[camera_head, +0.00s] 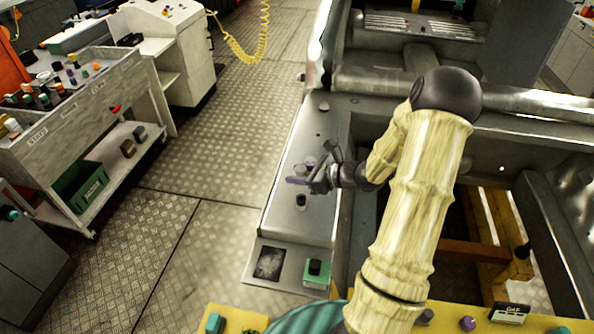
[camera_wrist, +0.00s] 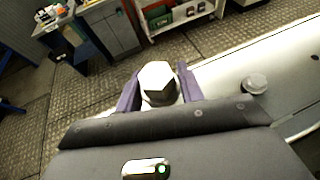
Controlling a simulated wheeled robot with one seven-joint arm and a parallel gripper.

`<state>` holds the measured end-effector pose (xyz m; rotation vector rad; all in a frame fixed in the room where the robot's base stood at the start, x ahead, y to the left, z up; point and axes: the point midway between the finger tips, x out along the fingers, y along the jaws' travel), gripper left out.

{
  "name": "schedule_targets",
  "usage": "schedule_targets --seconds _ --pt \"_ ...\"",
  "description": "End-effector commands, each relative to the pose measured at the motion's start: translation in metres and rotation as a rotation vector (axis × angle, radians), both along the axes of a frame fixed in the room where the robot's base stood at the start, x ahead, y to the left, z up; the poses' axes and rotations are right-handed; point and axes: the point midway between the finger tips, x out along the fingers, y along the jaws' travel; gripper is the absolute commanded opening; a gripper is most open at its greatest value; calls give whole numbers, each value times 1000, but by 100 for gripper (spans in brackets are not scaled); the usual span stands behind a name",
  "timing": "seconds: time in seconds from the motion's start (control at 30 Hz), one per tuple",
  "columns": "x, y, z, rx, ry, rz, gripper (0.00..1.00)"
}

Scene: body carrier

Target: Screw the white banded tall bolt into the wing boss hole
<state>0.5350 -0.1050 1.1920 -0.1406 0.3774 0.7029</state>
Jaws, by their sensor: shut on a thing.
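My gripper (camera_head: 311,180) is over the grey wing panel (camera_head: 285,223) in the head view. In the wrist view its purple fingers (camera_wrist: 158,88) are shut on a pale hex-headed bolt (camera_wrist: 157,77), with the head facing the camera. The bolt's shank and any band are hidden below the head. A short dark cylindrical piece (camera_head: 300,200), perhaps a boss, stands on the panel just below my gripper in the head view. I cannot tell whether the bolt tip touches or enters a hole.
A round capped fitting (camera_wrist: 255,84) stands on the panel beside my gripper. A green-topped block (camera_head: 317,272) sits at the panel's near end. A cart (camera_head: 85,125) with small parts and a green bin (camera_head: 82,187) stands left across clear floor.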

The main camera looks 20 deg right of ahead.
Motion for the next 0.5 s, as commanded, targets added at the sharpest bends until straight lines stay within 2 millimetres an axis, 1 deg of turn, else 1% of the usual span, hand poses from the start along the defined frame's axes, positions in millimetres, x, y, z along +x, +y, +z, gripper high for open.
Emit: schedule_targets --seconds 0.27,0.5 --pt "-1 -1 -1 0 -1 -1 14" --pt "-1 -2 -20 1 -1 -2 14"
